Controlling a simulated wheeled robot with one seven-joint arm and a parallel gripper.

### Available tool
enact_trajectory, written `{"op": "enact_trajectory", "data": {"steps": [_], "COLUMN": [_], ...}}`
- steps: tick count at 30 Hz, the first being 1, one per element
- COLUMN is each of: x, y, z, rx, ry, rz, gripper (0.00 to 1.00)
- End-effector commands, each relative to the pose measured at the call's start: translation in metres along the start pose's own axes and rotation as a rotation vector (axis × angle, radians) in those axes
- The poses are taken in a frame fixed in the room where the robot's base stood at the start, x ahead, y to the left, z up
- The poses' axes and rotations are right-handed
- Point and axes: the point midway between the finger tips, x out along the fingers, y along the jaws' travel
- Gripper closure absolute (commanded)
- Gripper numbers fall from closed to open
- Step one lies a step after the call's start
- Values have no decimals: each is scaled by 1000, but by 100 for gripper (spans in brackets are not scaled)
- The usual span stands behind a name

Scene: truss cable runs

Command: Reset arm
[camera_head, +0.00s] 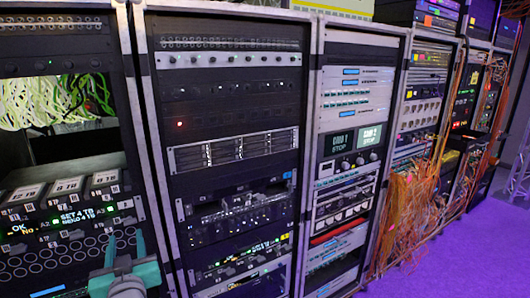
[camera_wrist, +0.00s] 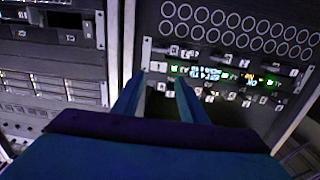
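My teal gripper (camera_head: 125,243) is at the lower left of the head view, in front of the leftmost equipment rack (camera_head: 128,120). Its two fingers are apart with nothing seen between them. In the wrist view the fingers of my gripper (camera_wrist: 160,82) also stand apart and point toward a panel (camera_wrist: 225,70) with lit green text, small buttons and rows of round holes. The wrist picture looks upside down compared with the head view. I cannot tell how far the fingertips are from the panel; no contact is clear.
A second rack (camera_head: 235,100) and a third rack with a lit display (camera_head: 352,140) stand to the right. Bundles of orange cables (camera_head: 405,215) hang farther right and spill to the floor. Pale green cables (camera_head: 55,100) fill an opening at left. Purple floor (camera_head: 445,262) is open at lower right.

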Motion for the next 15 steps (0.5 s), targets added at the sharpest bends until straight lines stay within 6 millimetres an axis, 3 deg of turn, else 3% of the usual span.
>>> {"op": "enact_trajectory", "data": {"steps": [1, 3, 8, 15], "x": [-5, -13, -36, -84], "y": [10, 22, 47, 81], "z": [24, 49, 105, 179], "rx": [6, 13, 28, 46], "ry": [-14, -21, -38, -60], "rz": [13, 27, 61, 119], "gripper": [61, 61, 61, 61]}}
